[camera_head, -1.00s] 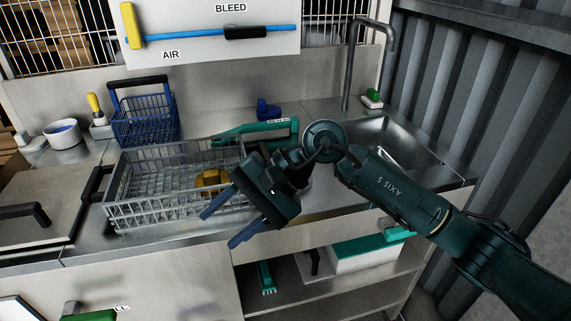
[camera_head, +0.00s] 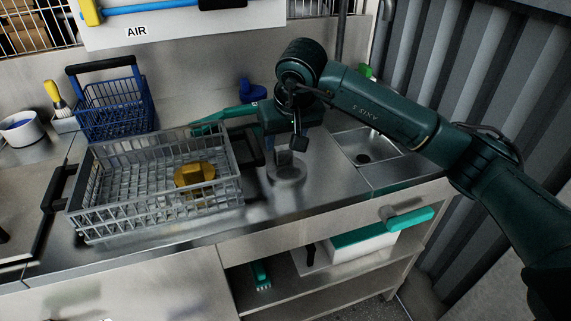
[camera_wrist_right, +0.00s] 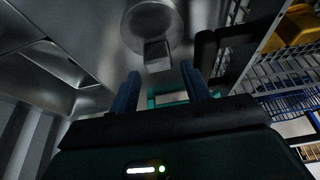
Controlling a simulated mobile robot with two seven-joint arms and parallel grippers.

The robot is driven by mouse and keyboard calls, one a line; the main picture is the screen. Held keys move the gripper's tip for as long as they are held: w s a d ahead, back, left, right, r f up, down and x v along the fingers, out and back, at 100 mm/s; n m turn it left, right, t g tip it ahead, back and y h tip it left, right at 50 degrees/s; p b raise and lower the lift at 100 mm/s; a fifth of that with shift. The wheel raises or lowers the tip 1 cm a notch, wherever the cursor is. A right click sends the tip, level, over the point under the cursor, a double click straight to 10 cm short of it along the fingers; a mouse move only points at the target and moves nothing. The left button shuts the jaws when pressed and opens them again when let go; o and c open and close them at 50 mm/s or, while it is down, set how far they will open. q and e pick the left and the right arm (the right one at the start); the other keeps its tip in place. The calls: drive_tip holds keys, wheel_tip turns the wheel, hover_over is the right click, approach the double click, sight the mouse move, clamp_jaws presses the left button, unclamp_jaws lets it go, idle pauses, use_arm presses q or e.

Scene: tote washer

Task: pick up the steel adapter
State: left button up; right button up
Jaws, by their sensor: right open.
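The steel adapter (camera_head: 286,172), a grey round disc with a block standing on it, sits on the steel counter to the right of the wire basket. In the right wrist view the adapter's block (camera_wrist_right: 157,55) lies just ahead of my fingertips, with the disc behind it. My right gripper (camera_wrist_right: 161,76) is open, its two blue fingers apart with nothing between them. In the head view my right gripper (camera_head: 287,132) is above and behind the adapter; its fingertips are partly hidden. My left gripper is not in view.
A grey wire basket (camera_head: 110,219) with a yellow part (camera_head: 194,178) stands close left, its black handle near the adapter. A sink (camera_head: 375,150) lies right. A teal tool (camera_head: 218,121) lies behind. A blue basket (camera_head: 112,112) stands back left. The counter in front is clear.

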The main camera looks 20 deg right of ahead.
sight(284, 149)
drive_tip(key=x, duration=0.5)
drive_tip(key=shift+d+f+p, duration=0.15)
drive_tip(key=shift+f+p, duration=0.05)
drive_tip(key=shift+p, duration=0.15)
drive_tip(key=shift+r, duration=0.1)
drive_tip(key=c, duration=0.9)
